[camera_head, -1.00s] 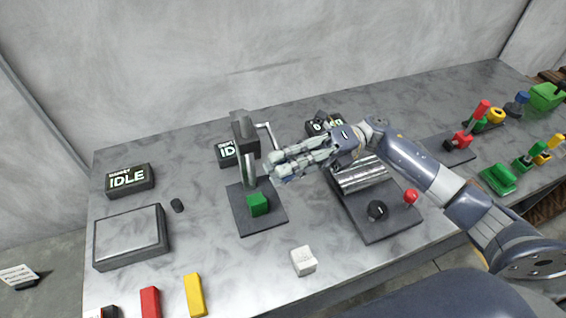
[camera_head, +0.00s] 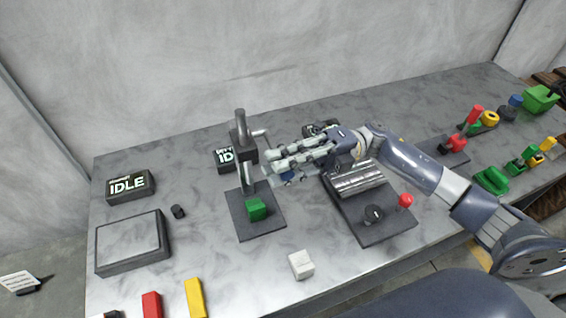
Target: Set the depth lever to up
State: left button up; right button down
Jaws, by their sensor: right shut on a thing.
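The drill press (camera_head: 240,138) stands at the left middle of the bench, on a dark base plate with a green block (camera_head: 257,209) on it. Its pale depth lever (camera_head: 260,132) juts out to the right from the head. My right gripper (camera_head: 270,167) reaches in from the right, its fingers pointing left beside the press. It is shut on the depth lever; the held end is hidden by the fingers. My left gripper is not in view.
A white block (camera_head: 301,264) lies in front.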

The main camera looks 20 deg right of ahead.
jog(key=c, duration=1.4)
grip_release()
jog(key=shift+r, duration=0.1)
jog(key=shift+d, duration=0.1)
jog(key=v, duration=1.2)
